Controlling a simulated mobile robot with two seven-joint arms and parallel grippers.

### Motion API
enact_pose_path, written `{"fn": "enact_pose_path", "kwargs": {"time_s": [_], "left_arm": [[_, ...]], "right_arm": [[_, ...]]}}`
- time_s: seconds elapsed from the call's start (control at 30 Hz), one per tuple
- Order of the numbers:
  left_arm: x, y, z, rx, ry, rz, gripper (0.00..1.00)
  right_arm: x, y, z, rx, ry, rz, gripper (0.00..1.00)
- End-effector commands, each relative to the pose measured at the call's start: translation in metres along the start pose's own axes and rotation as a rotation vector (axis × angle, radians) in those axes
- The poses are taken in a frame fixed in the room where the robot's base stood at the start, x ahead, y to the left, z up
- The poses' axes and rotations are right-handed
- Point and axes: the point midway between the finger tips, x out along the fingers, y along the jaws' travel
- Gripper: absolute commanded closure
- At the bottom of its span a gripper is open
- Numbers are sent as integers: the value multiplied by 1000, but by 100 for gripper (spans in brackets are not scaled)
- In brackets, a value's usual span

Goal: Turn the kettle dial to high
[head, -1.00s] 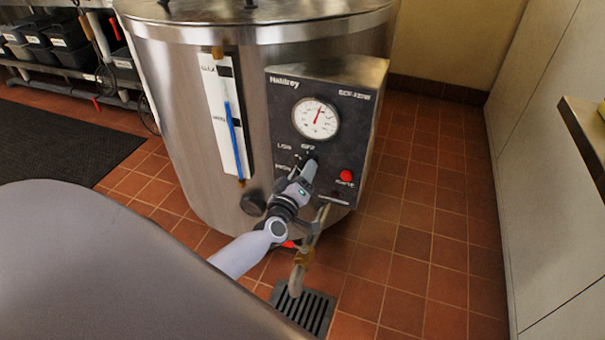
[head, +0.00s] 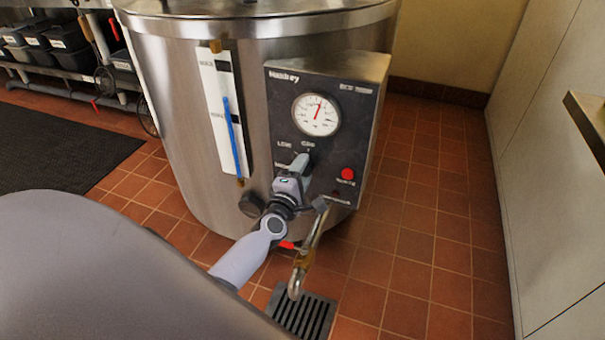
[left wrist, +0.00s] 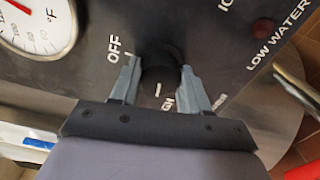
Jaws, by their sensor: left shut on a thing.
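The kettle is a large steel drum (head: 185,120) with a dark control box (head: 345,100) on its front. The dial is a black round knob (left wrist: 160,62) low on that box. My left gripper (head: 302,160) reaches it from below. In the left wrist view the gripper (left wrist: 160,66) has one finger on each side of the knob and is shut on it. "OFF" (left wrist: 114,48) reads beside the left finger. A short white mark (left wrist: 158,90) shows below the knob, near partly hidden letters (left wrist: 167,104). I cannot tell the exact dial setting. My right gripper is not in view.
A temperature gauge (head: 316,115) sits above the dial, and a red button (head: 347,174) is to its right. A metal drain pipe (head: 308,250) hangs over a floor grate (head: 305,314). The tiled floor (head: 430,240) to the right is clear.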

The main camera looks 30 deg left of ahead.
Motion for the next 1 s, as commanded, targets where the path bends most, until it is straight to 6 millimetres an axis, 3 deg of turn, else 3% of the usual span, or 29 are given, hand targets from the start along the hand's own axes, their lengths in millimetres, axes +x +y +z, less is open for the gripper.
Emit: {"fn": "enact_pose_path", "kwargs": {"time_s": [0.43,1.0], "left_arm": [[-1,-2,0,-296,-1,-3,85],[-1,-2,0,-373,0,-4,85]], "right_arm": [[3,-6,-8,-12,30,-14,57],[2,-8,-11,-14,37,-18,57]]}}
